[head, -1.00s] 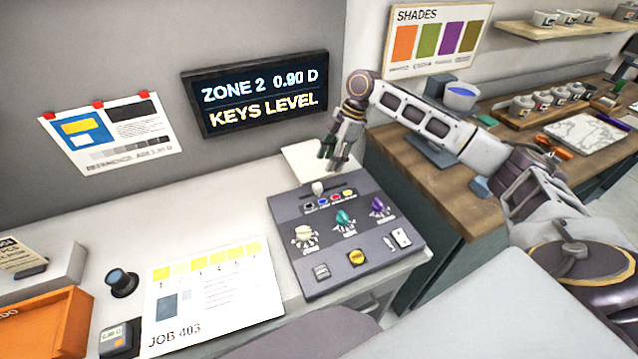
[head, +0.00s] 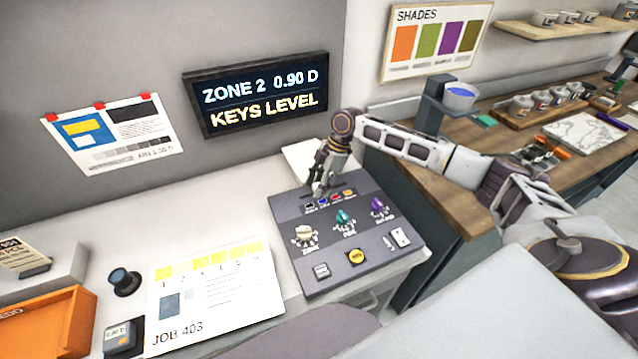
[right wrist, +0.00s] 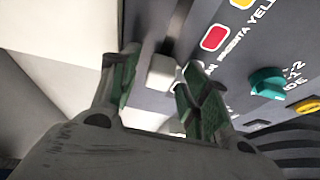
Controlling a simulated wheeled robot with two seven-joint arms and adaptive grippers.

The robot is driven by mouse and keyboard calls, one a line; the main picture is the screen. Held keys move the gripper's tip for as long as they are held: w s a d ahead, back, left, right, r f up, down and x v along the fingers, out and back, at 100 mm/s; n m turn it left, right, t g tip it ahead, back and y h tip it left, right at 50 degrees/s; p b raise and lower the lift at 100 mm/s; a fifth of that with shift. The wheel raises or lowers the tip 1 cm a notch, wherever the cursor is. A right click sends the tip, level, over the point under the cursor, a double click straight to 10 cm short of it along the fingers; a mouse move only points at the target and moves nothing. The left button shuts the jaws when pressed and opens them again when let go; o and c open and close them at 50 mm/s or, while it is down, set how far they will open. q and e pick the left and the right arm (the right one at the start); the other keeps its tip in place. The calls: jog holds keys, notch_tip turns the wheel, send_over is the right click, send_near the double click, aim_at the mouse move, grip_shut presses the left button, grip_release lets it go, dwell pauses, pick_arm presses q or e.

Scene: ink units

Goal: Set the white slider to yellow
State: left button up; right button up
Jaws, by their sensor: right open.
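The white slider (right wrist: 162,72) is a small block on the dark console (head: 385,262). In the right wrist view it lies between the spread green fingertips of my right gripper (right wrist: 156,85), nearer the cyan label than the yellow one. I cannot tell whether the fingers touch it. In the head view my right gripper (head: 318,188) hides the slider, at the console's back edge. The colour row there runs black, blue, red (head: 335,197), then yellow (head: 348,193) at the right. The yellow patch (right wrist: 243,3) is cut by the wrist view's top edge. My left gripper is out of view.
Beige, teal (head: 343,217) and purple (head: 378,206) knobs and a yellow button (head: 356,257) stand on the console. A wall display (head: 258,96) reads ZONE 2 0.90 D, KEYS LEVEL. A JOB 403 sheet (head: 215,318) lies to the left.

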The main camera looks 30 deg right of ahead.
grip_shut()
dwell(0.3)
jog(key=shift+d, duration=0.1)
jog(key=d+p, duration=0.1)
jog(key=d, duration=0.8)
jog(key=shift+s+d, duration=0.15)
jog(key=shift+s, duration=0.05)
grip_release()
jog(key=shift+d, duration=0.15)
